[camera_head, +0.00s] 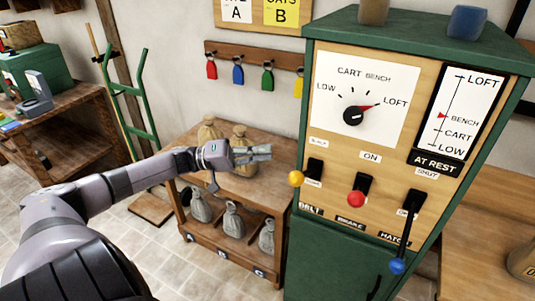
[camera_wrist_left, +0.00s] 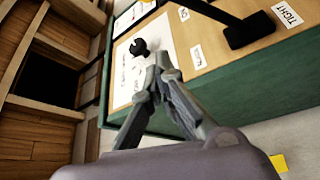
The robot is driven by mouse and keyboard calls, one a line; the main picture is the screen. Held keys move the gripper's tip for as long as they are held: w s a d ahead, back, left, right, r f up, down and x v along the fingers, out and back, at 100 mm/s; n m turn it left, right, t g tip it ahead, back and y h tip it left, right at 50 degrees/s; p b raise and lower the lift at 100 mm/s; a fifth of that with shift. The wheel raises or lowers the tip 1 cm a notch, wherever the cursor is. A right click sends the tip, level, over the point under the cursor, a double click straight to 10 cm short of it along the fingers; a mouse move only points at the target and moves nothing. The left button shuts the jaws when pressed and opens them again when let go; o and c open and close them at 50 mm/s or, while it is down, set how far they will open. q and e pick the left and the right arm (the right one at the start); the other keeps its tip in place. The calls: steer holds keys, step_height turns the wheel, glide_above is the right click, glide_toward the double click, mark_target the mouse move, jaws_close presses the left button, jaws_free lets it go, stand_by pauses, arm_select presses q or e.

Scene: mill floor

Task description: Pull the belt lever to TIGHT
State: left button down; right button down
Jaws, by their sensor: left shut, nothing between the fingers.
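The belt lever (camera_head: 296,178) has a yellow ball knob and a black slot block at the left of the green cabinet's wooden panel, above the BELT label (camera_head: 310,209). Its knob sticks out from the panel; its exact throw is hard to tell. In the left wrist view, its black base (camera_wrist_left: 248,32) sits between a TIGHT label (camera_wrist_left: 287,14) and a blurred label (camera_wrist_left: 197,57); the knob is out of frame. My left gripper (camera_head: 268,153) is shut and empty, up and left of the knob, apart from it. Its fingertips (camera_wrist_left: 163,62) also show in the wrist view. My right gripper is not in view.
The red-knobbed brake lever (camera_head: 356,199) and the blue-knobbed hatch lever (camera_head: 397,266) are to the right on the same panel. A dial (camera_head: 353,116) sits above. A wooden shelf (camera_head: 190,218) with several sacks stands under my left arm. Key tags hang on the wall behind.

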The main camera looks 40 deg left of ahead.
mark_target(306, 174)
arm_select(q)
steer(key=w+d+p, duration=0.1)
steer(key=d+p, duration=0.3)
steer(key=d, duration=0.3)
steer(key=shift+w+d, duration=0.25)
steer(key=shift+d, duration=0.05)
steer(key=shift+f, duration=0.15)
